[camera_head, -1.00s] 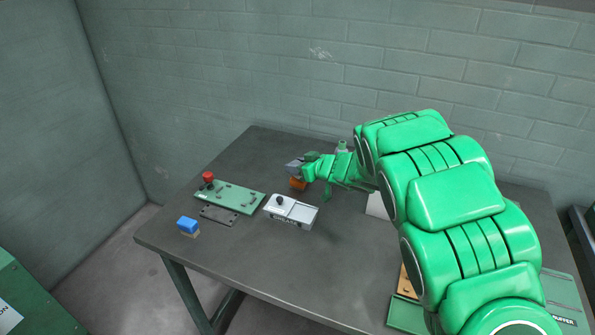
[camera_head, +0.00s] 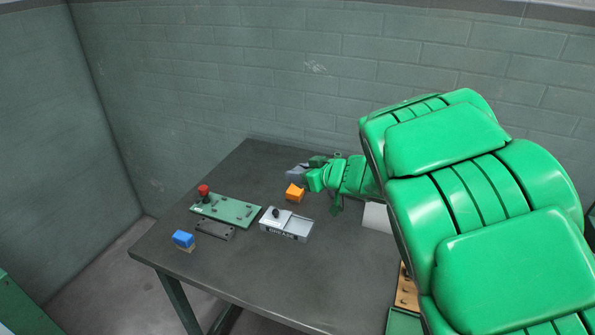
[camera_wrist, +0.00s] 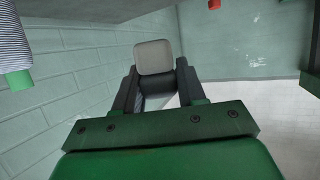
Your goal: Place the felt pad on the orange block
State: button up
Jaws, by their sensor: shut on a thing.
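The orange block (camera_head: 294,193) sits on the dark table, just left of my green wrist in the head view. My gripper (camera_head: 298,172) is just behind or above the block in that view; the exact height gap cannot be told. In the wrist view my gripper (camera_wrist: 153,80) is shut on a light grey, rounded square pad, the felt pad (camera_wrist: 153,56), held at the fingertips. The pad cannot be clearly made out in the head view, and the block cannot be identified in the wrist view.
A grey box with a black knob (camera_head: 287,224) stands in front of the block. A green plate with a red knob (camera_head: 226,209), a dark flat plate (camera_head: 215,230) and a blue block (camera_head: 183,239) lie to the left. The table's front middle is clear.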

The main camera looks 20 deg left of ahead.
jog(key=shift+d+r, duration=0.75)
jog(key=shift+d, duration=0.1)
jog(key=shift+w+a+f, duration=0.1)
jog(key=shift+w+a, duration=0.1)
jog(key=shift+w, duration=0.05)
jog(key=w+a+f, duration=0.2)
jog(key=w, duration=0.1)
jog(key=w+a+f, duration=0.2)
jog(key=w+f, duration=0.1)
jog(key=w+a+f, duration=0.2)
jog(key=w, duration=0.1)
jog(key=shift+w+a+f, duration=0.15)
jog(key=shift+w+f, duration=0.2)
jog(key=shift+w, duration=0.05)
jog(key=shift+w+a+f, duration=0.2)
jog(key=shift+w+f, duration=0.15)
jog(key=shift+f, duration=0.15)
jog(key=shift+w+a+f, duration=0.2)
jog(key=shift+w+f, duration=0.15)
jog(key=shift+f, duration=1.6)
jog(key=shift+f, duration=0.1)
jog(key=o, duration=1.1)
